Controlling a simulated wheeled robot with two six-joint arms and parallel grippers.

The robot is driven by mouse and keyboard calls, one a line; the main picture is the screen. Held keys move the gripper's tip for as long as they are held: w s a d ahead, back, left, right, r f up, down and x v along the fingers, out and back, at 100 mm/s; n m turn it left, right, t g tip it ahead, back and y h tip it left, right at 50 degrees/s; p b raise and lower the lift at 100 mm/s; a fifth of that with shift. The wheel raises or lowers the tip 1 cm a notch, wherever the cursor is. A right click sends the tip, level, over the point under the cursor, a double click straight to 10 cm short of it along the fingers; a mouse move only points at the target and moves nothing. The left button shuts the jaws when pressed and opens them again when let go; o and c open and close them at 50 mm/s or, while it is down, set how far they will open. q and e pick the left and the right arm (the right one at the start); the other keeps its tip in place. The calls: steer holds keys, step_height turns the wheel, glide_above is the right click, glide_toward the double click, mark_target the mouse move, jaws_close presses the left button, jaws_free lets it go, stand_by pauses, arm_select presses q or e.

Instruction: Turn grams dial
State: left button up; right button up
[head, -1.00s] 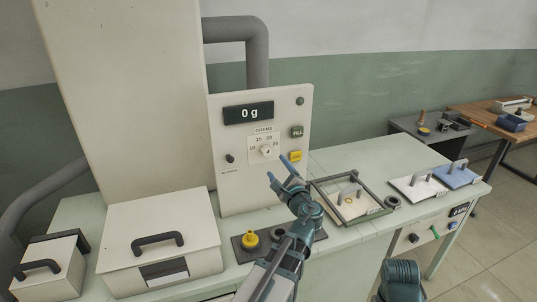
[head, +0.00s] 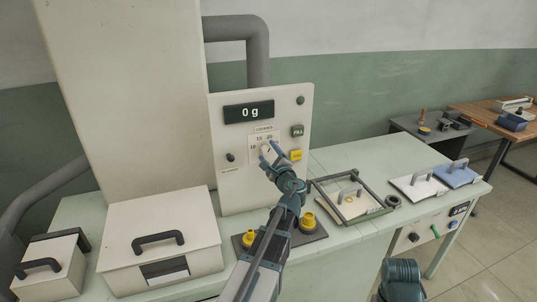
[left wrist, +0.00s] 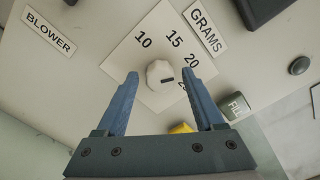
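The grams dial (left wrist: 160,75) is a small pale knob with a dark mark, on a white plate numbered 10, 15, 20 and a partly hidden figure. In the left wrist view its mark points toward the 20 side. In the head view the dial (head: 266,148) sits on the machine's front panel under a display (head: 249,112) reading 0 g. My left gripper (head: 269,155) is at the dial; in the left wrist view its blue fingers (left wrist: 160,80) are open on either side of the knob, with gaps showing. My right gripper is not visible.
A green FILL button (head: 297,131) and a yellow button (head: 295,155) are right of the dial. A black blower knob (head: 230,157) is left. Below are a lidded box (head: 160,245), yellow knobs (head: 308,220) and a framed tray (head: 349,202).

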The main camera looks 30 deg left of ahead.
arm_select(q)
jaws_close()
steer(key=shift+n, duration=0.4)
steer(key=n, duration=0.4)
steer(key=shift+n, duration=2.5)
steer(key=shift+o, duration=0.6)
jaws_free()
